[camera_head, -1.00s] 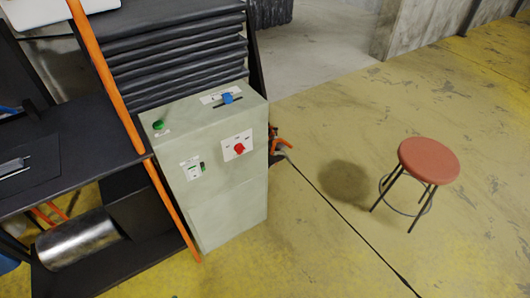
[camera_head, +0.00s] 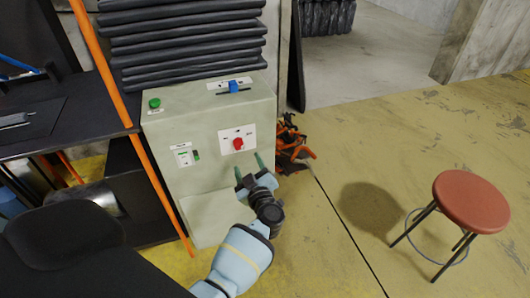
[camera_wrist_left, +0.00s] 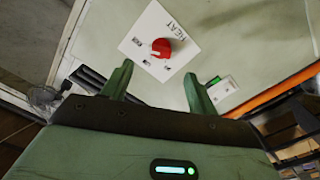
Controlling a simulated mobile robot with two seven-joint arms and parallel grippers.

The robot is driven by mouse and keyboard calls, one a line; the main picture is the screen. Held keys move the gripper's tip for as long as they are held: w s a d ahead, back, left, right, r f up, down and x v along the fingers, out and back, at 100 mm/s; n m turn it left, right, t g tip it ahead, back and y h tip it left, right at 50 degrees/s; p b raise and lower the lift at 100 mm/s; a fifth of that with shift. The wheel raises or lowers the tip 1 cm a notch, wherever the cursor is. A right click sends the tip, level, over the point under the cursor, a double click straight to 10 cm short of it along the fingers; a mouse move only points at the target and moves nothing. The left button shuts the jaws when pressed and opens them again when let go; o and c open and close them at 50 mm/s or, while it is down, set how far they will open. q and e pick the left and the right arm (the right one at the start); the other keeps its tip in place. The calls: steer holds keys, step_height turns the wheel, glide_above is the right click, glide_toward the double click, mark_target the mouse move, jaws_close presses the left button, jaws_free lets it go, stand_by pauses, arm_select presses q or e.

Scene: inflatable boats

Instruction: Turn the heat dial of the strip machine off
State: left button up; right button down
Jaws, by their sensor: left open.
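The strip machine is a pale grey-green cabinet (camera_head: 215,115). On its front is a white plate labelled HEAT in the left wrist view (camera_wrist_left: 172,20), with the red heat dial (camera_head: 238,143) on it. The dial also shows in the left wrist view (camera_wrist_left: 161,47), with a small pale mark on its face; I cannot read which setting it points to. My left gripper (camera_head: 249,165) is open and empty, just below and slightly right of the dial in the head view. In the left wrist view, its fingertips (camera_wrist_left: 158,73) are apart and the dial lies beyond them. My right gripper is not in view.
The cabinet also has a green button (camera_head: 155,103), a blue slider (camera_head: 233,86) and a small switch plate (camera_head: 186,155). An orange post (camera_head: 107,75) stands left of it.

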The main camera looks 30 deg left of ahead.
mark_target(241, 147)
arm_select(q)
steer(key=b+x, duration=0.1)
steer(key=x, duration=0.5)
steer(key=shift+w+a, duration=0.7)
steer(key=shift+a, duration=0.05)
steer(key=shift+r, duration=0.1)
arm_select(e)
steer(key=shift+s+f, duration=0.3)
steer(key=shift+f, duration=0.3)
arm_select(q)
steer(key=c, duration=1)
